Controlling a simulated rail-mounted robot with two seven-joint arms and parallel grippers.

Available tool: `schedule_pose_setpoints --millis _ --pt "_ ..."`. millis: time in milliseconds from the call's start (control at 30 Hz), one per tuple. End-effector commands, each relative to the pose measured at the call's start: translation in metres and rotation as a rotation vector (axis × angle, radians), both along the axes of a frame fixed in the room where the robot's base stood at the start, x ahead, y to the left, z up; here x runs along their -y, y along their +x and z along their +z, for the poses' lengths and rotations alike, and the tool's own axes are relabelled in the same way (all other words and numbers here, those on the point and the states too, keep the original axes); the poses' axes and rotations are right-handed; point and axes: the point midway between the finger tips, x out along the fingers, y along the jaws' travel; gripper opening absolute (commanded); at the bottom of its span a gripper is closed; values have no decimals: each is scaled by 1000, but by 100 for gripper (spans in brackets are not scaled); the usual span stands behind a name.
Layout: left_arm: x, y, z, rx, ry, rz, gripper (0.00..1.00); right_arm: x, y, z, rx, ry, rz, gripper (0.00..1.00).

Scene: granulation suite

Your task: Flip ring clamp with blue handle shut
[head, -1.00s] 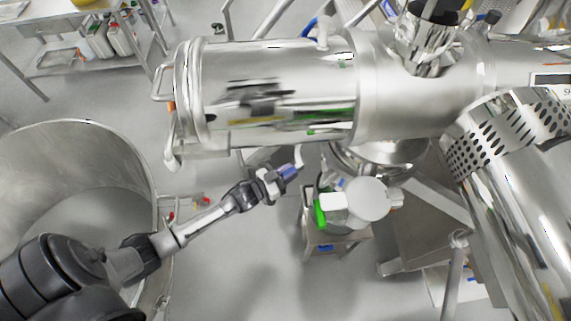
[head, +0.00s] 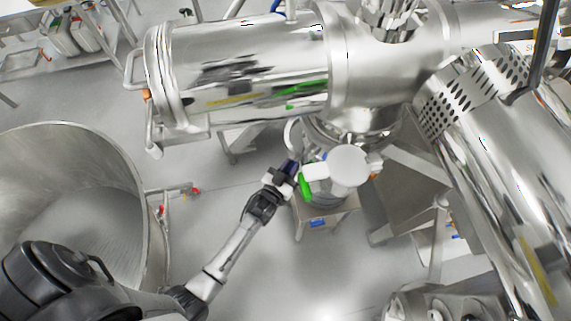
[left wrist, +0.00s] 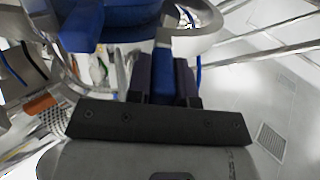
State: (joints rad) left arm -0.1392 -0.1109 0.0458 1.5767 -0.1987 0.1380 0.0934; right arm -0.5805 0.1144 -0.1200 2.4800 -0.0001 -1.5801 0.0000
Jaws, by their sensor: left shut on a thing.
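My left gripper (head: 291,166) is below the outlet of the large steel vessel in the head view, near its curved metal ring. In the left wrist view my left gripper (left wrist: 172,80) is shut on a blue handle (left wrist: 164,58), with its dark fingers on either side. The handle joins a curved metal band (left wrist: 205,32), which looks like part of the ring clamp. In the head view a curved metal ring part (head: 290,133) stands out left of the outlet. The clamp's closure is hidden. My right gripper is not in view.
A large steel vessel (head: 250,65) lies above the gripper. A white round-topped device with a green side (head: 305,187) stands on a small cart just right of the gripper. A big open steel bowl (head: 75,210) is at left. Grey floor is free below.

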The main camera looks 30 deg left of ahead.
Motion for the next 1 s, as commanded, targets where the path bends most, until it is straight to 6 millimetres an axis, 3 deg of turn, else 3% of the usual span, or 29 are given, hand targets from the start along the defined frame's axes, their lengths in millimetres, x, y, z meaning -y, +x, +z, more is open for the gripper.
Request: schedule_pose_setpoints --millis 367,400,633,1000 --pt "0 0 0 3 0 1 0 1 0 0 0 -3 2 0" --pt "0 0 0 3 0 1 25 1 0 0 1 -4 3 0" --pt "0 0 0 2 0 1 47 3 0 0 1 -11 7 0" --pt "1 -9 -1 0 0 1 47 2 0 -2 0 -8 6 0"
